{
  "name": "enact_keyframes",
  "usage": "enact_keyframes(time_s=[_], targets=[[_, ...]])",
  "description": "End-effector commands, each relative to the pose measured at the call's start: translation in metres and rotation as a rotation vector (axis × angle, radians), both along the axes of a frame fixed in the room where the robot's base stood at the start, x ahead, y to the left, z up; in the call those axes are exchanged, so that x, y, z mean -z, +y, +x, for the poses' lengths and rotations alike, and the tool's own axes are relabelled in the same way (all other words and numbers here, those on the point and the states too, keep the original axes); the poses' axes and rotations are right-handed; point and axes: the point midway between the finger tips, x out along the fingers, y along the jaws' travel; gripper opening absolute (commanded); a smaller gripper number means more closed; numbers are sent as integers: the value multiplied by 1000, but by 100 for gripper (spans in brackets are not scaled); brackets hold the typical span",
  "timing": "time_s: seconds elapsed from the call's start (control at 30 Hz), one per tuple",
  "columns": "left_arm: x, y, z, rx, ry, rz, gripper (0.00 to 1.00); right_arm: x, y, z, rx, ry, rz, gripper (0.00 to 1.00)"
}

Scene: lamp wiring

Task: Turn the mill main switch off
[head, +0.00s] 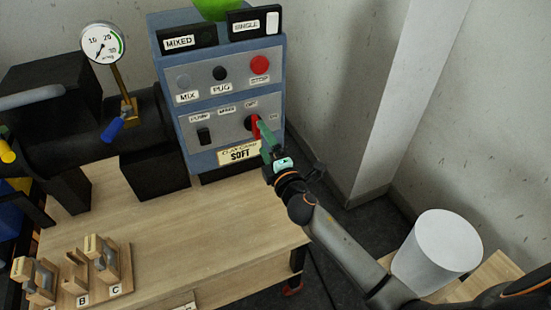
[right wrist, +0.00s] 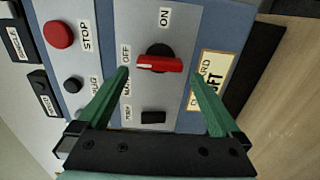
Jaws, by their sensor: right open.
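The mill main switch (right wrist: 160,64) is a red bar handle on a black round base, set in the grey lower panel of the blue control box (head: 168,65). In the right wrist view an OFF label sits off its left end and an ON label above it. The handle's long axis lines up with OFF. In the head view the red handle (head: 255,124) shows partly behind my gripper. My right gripper (right wrist: 160,72) is open, its green fingers on either side of the handle's two ends, with visible gaps. My left gripper is not in view.
A red stop button (head: 260,64) and a black button (head: 220,73) sit above the switch. A black rocker (head: 204,136) is to its left. A pressure gauge (head: 103,43) stands left of the box. A white cylinder (head: 437,247) stands at lower right.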

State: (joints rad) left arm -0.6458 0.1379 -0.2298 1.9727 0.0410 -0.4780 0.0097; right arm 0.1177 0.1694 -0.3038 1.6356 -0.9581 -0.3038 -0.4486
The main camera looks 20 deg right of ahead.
Motion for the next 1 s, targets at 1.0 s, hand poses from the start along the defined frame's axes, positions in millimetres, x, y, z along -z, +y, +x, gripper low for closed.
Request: enact_keyframes(time_s=[1.0], targets=[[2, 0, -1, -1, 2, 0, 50, 0, -3, -86, 0, 0, -2, 100]])
